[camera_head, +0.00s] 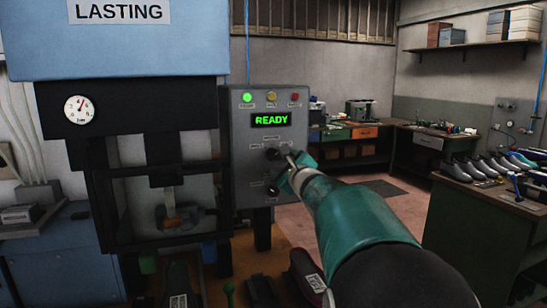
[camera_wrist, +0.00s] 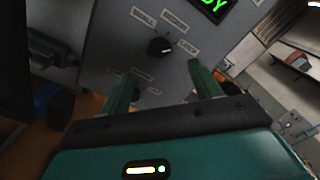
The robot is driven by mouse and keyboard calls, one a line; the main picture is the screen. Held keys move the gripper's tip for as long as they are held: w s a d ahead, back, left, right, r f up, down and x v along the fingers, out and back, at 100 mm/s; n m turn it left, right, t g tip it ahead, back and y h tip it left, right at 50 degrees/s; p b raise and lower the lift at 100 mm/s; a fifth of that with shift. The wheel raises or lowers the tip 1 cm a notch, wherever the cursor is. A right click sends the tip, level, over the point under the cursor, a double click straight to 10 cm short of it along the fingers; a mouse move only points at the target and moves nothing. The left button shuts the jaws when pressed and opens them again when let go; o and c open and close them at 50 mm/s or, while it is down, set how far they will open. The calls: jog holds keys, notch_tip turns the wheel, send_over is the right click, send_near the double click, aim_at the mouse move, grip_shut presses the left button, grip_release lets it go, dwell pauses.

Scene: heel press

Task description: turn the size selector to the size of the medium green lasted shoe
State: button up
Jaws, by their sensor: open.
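The grey control panel (camera_head: 245,180) carries a black knob (camera_head: 272,153) with small labels around it, below a green "READY" display (camera_head: 270,119). In the wrist view the knob (camera_wrist: 160,46) has three labels close around it; their words and its pointer direction are too small to read surely. A second knob (camera_head: 272,190) sits lower on the panel. My gripper (camera_head: 290,168) is in front of the panel, open. In the wrist view its two green fingers (camera_wrist: 163,75) are spread, with the upper knob beyond and between them, apart from both.
The blue lasting machine (camera_head: 120,45) with a gauge (camera_head: 79,109) stands left of the panel. Tagged dark (camera_head: 177,285) and maroon (camera_head: 307,272) shoes are at the bottom. Several shoes line the right bench (camera_head: 470,195). Floor shows between benches.

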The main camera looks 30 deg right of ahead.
aim_at(274, 155)
jog(key=x, duration=0.8)
jog(key=shift+w+d, duration=0.1)
jog(key=shift+w, duration=0.3)
jog(key=c, duration=1)
